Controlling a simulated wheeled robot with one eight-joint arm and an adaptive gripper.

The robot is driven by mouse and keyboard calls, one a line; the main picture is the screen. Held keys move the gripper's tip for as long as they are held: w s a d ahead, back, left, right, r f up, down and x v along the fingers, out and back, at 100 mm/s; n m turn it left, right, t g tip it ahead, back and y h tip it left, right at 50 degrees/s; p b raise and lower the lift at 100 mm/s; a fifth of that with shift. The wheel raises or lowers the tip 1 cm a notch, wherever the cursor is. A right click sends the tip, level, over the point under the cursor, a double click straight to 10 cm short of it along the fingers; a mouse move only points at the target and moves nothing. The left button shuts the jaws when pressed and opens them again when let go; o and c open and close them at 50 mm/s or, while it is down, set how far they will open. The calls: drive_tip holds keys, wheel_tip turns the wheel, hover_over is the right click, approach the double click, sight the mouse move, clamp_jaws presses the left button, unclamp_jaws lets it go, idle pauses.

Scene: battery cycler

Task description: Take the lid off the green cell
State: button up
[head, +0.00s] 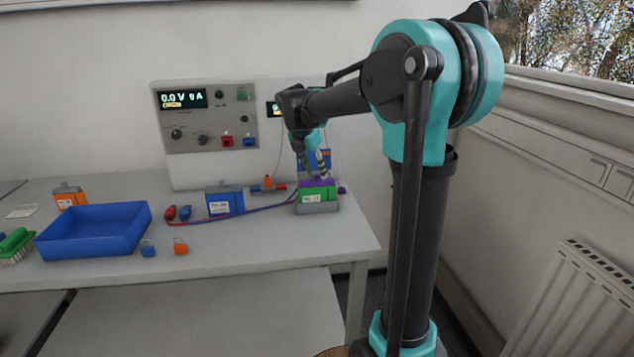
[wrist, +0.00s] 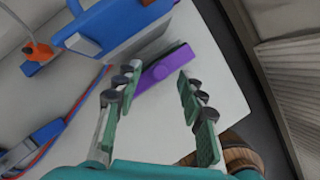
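The green cell (head: 315,197) stands in a grey holder near the right end of the bench in the head view. My gripper (head: 314,167) is just above the lid, pointing down. In the wrist view my gripper (wrist: 156,77) is open, with the lid seen between and beyond its fingertips. I cannot tell whether a finger touches it. The cell's body is hidden in the wrist view.
A blue cell (head: 224,200) stands to the left, with red and blue leads (head: 262,209) running towards the green cell. A blue tray (head: 95,231), an orange cell (head: 69,196) and small blue and orange pieces lie further left. The cycler panel (head: 205,117) stands behind.

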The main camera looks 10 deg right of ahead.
drive_tip(key=shift+x, duration=0.8)
drive_tip(key=shift+c, duration=0.2)
clamp_jaws()
drive_tip(key=shift+r, duration=0.15)
